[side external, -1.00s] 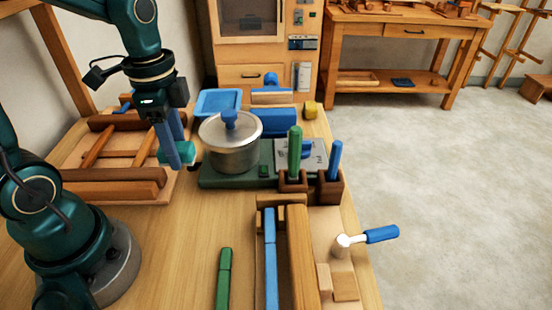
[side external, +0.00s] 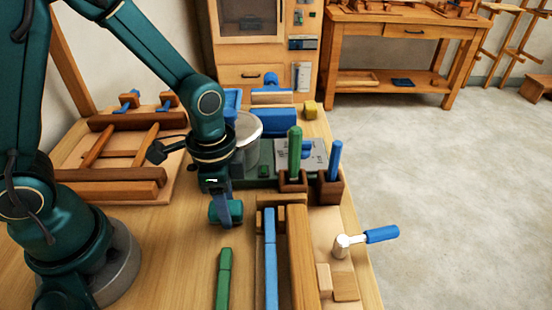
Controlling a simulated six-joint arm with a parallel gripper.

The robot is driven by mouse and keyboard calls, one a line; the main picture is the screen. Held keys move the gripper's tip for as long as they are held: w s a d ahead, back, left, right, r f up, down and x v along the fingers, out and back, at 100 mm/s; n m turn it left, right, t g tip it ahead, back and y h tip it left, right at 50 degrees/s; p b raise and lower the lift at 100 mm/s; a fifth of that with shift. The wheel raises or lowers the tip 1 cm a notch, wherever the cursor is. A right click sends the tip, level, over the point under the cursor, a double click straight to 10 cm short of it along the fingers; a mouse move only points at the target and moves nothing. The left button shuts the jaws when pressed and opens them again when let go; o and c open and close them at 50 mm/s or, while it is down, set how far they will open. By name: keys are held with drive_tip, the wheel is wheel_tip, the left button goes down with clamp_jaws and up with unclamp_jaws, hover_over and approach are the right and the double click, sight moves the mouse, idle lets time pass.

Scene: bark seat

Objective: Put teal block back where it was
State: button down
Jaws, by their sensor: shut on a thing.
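The teal block (side external: 225,212) is a short rounded piece held low over the wooden bench, in front of the green base plate. My gripper (side external: 229,218) points down with its blue-grey fingers shut on the teal block. I cannot tell whether the block touches the bench top or hangs just above it. My arm hides part of the pot and of the green plate behind.
The metal pot (side external: 248,127) stands behind my gripper. A wooden frame (side external: 110,189) lies to the left. A wooden trough with a blue bar (side external: 270,255) and a green bar (side external: 224,278) lie in front. A blue-handled mallet (side external: 380,234) is at right. Bench at front left is bare.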

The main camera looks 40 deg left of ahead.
drive_tip(key=shift+f, duration=0.3)
drive_tip(key=shift+c, duration=2.1)
unclamp_jaws()
wheel_tip(320, 180, up, 12)
drive_tip(key=s+a+r+n+t, duration=0.3)
drive_tip(key=s+a+n+t, duration=0.1)
drive_tip(key=n, duration=0.5)
drive_tip(key=shift+s+r+t, duration=0.35)
drive_tip(key=shift+s+t, duration=0.35)
drive_tip(key=shift+s, duration=0.35)
